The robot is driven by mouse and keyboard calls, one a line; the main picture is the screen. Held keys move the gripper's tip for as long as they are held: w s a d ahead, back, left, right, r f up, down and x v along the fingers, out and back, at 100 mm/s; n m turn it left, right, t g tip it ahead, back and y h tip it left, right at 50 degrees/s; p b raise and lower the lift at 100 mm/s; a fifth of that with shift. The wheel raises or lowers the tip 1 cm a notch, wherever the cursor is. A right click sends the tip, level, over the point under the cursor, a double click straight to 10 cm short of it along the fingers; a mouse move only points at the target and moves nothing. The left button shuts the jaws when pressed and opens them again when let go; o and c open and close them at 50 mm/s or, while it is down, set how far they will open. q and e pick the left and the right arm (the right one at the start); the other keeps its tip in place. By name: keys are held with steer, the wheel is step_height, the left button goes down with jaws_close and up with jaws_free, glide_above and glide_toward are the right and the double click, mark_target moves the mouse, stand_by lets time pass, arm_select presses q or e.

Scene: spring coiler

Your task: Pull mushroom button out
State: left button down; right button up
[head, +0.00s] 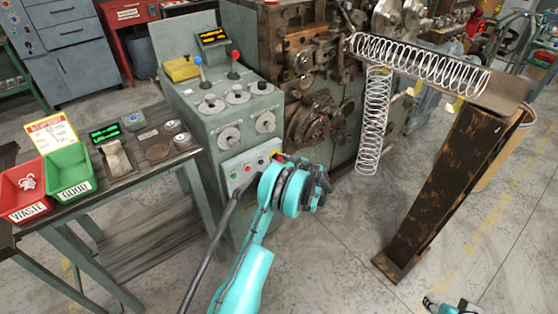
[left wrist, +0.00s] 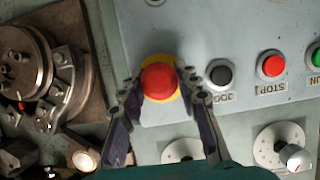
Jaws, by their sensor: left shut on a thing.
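The mushroom button (left wrist: 159,81) is a round red cap with a yellow ring behind it, on the pale control panel. In the left wrist view, the two dark fingers of my left gripper (left wrist: 160,90) lie on either side of the cap and are shut on it. In the head view, my left gripper (head: 284,160) is at the right end of the panel (head: 236,175) on the green-grey cabinet, and mostly hides the button. My right gripper (head: 448,305) shows only partly at the lower right edge, away from the panel; its fingers are not clear.
Black jog (left wrist: 220,73), red stop (left wrist: 271,65) and green run (left wrist: 315,57) buttons sit beside the mushroom button. A rusty stand (head: 445,190) with a spring on top is at right. A table with red and green bins (head: 68,175) is at left.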

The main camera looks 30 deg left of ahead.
arm_select(q)
steer(key=shift+s+d, duration=0.15)
steer(key=shift+d, duration=0.3)
steer(key=c, duration=1)
jaws_free()
steer(key=shift+c, duration=0.2)
steer(key=v, duration=1.2)
steer(key=shift+s, duration=0.1)
